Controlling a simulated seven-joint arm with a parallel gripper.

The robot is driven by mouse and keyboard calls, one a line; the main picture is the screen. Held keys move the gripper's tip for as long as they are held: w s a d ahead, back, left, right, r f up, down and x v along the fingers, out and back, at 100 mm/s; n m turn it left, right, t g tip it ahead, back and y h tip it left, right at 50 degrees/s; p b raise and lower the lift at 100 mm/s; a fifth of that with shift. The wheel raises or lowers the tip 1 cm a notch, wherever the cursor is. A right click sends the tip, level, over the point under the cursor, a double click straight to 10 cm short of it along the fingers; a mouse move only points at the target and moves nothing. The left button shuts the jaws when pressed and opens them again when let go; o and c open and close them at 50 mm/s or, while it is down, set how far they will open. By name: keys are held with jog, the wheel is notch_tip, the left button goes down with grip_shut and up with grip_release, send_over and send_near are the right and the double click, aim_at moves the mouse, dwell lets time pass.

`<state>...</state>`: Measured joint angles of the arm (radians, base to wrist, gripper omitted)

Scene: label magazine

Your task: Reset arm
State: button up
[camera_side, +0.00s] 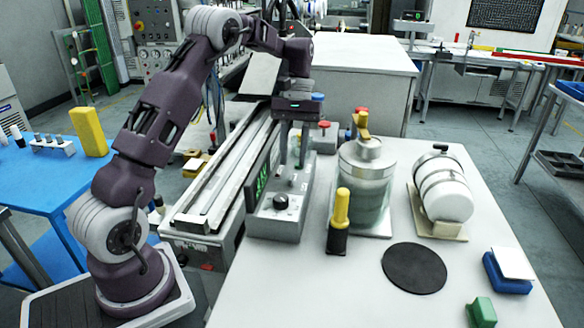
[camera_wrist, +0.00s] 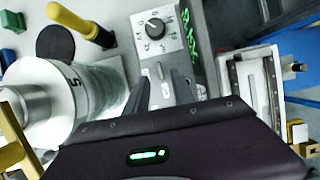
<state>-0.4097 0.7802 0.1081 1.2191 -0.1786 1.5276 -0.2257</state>
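My gripper (camera_side: 294,160) points down above the grey device with a black knob (camera_side: 281,202) and a green lit display (camera_side: 262,175). Its two dark fingers are apart with nothing visible between them. In the wrist view my gripper (camera_wrist: 160,88) also shows a gap between the fingers, with the grey device's body behind. The black knob (camera_wrist: 155,28) lies beyond the fingertips there. I cannot tell how far the fingertips are above the device, or whether they touch it. No label magazine can be clearly identified.
A long rail unit (camera_side: 222,170) runs left of the device. Right of it stand a lidded metal-and-glass container (camera_side: 366,185), a yellow-handled tool (camera_side: 341,215) and a white cylinder (camera_side: 443,190) on a stand. A black disc (camera_side: 414,268) lies flat. The white table's front is mostly clear.

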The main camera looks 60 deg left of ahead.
jog(key=shift+v, duration=1.7)
jog(key=s+d+r+m+t+y, duration=0.2)
jog(key=s+d+r+m+t, duration=0.1)
jog(key=s+d+r, duration=0.7)
jog(key=s+d+f+m+t, duration=0.1)
jog(key=s+d+m+t, duration=0.2)
jog(key=s, duration=0.5)
jog(key=s+d+f+m+t+y, duration=0.1)
jog(key=s+d, duration=0.3)
jog(key=s, duration=0.4)
jog(key=shift+m+t, duration=0.9)
jog(key=shift+w+f, duration=0.1)
